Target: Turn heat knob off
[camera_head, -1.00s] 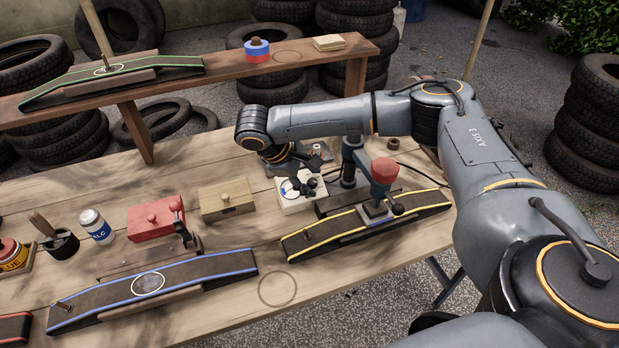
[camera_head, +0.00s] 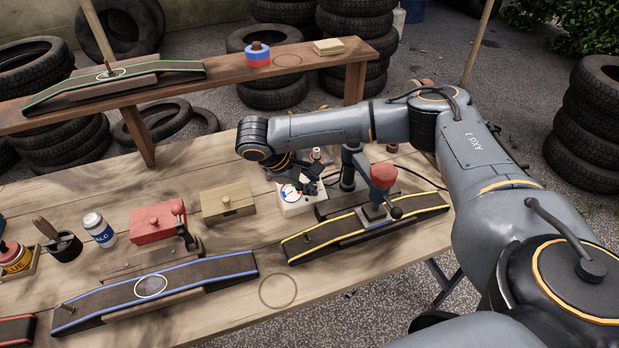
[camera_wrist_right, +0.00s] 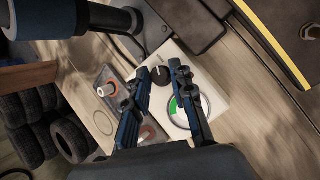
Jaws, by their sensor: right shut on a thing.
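The heat knob (camera_wrist_right: 160,76) is a small black round knob on a white control box (camera_wrist_right: 205,84). A round dial with a green sector (camera_wrist_right: 179,110) sits beside it. In the right wrist view my right gripper (camera_wrist_right: 166,72) has its two fingertips on either side of the knob, shut on it. In the head view the white box (camera_head: 292,208) is on the workbench behind the yellow-edged ramp, and my right gripper (camera_head: 305,187) is over it, hiding the knob there. My left gripper is in neither view.
A press with a red head (camera_head: 382,175) stands just right of the box. The yellow-edged ramp (camera_head: 330,233) lies in front, and a wooden box (camera_head: 228,203) is to the left. Small spools (camera_wrist_right: 109,90) sit in a tray near the gripper. Bare bench (camera_head: 240,232) shows between the ramps.

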